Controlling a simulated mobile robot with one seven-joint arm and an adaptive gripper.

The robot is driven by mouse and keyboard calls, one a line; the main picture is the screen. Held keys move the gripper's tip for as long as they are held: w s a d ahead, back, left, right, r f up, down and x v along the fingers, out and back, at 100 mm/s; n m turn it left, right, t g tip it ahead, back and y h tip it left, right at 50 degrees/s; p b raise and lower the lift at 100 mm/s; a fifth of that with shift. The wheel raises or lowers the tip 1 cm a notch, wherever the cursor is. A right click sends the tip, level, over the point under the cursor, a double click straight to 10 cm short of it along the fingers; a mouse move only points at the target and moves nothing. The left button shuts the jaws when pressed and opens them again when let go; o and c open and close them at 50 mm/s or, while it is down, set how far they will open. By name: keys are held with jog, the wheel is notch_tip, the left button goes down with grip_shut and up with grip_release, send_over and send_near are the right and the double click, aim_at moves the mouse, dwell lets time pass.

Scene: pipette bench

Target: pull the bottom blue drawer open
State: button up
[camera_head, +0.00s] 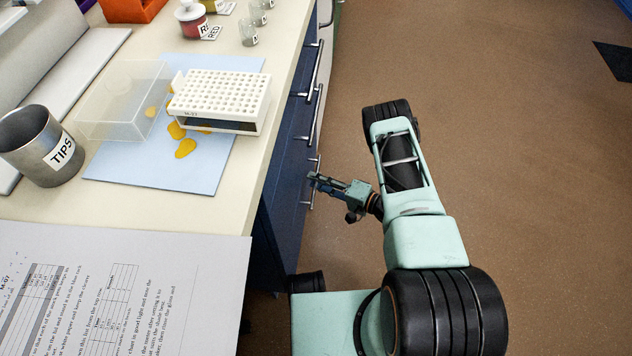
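The blue drawer unit (284,200) stands under the bench top, its front facing right and seen steeply from above. Several metal bar handles run down that front. The lowest handle in sight (314,192) is beside my gripper. My gripper (314,178) reaches left from my arm, with its fingertips at or very near this handle. I cannot tell whether the fingers are around the bar or only next to it, nor how far apart they are. The bottom drawer's face is mostly hidden by the steep angle, and I see no clear gap at it.
On the bench top (222,215) are a white tip rack (222,88), a clear lid (122,100), a blue mat (205,175), a TIPS cup (28,145) and a printed sheet (150,290). The brown floor (540,170) to the right is clear.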

jog(key=shift+w+a, duration=0.25)
jog(key=shift+a, duration=0.05)
grip_shut()
dwell(0.3)
